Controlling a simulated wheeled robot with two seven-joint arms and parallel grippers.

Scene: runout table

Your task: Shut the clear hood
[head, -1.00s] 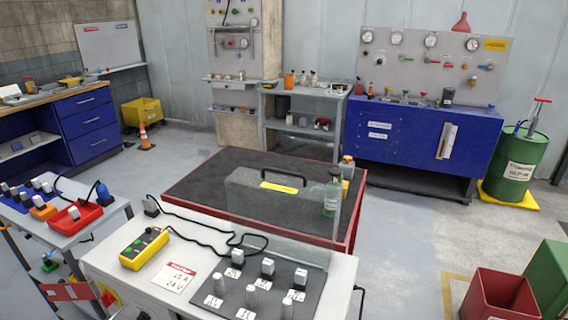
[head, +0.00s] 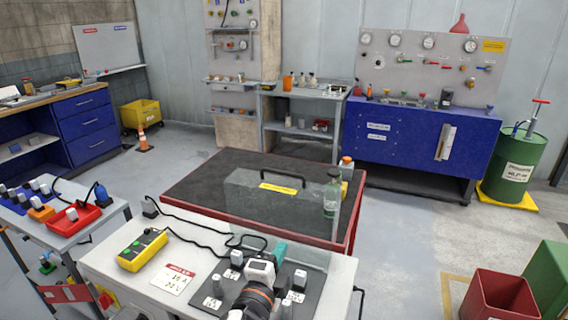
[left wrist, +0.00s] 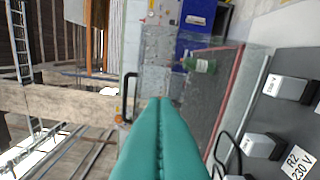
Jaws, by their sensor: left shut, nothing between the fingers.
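The clear hood (head: 240,205) stands raised behind the black plate (head: 311,301) on the white bench, see-through, with a black handle (head: 283,175) along its top edge and a yellow label. In the left wrist view the handle (left wrist: 130,97) shows left of the fingertips. My left gripper (head: 281,249) is over the plate, in front of the hood's lower part. Its teal fingers (left wrist: 160,101) are pressed together and empty. Whether they touch the hood cannot be told. My left arm hides part of the plate. My right gripper is not in view.
Several white-topped parts stand on the plate. A yellow control box (head: 143,250) with a black cable and a label card (head: 173,279) lie left of it. A green bottle (head: 332,194) stands behind the hood on the dark, red-edged table (head: 205,180).

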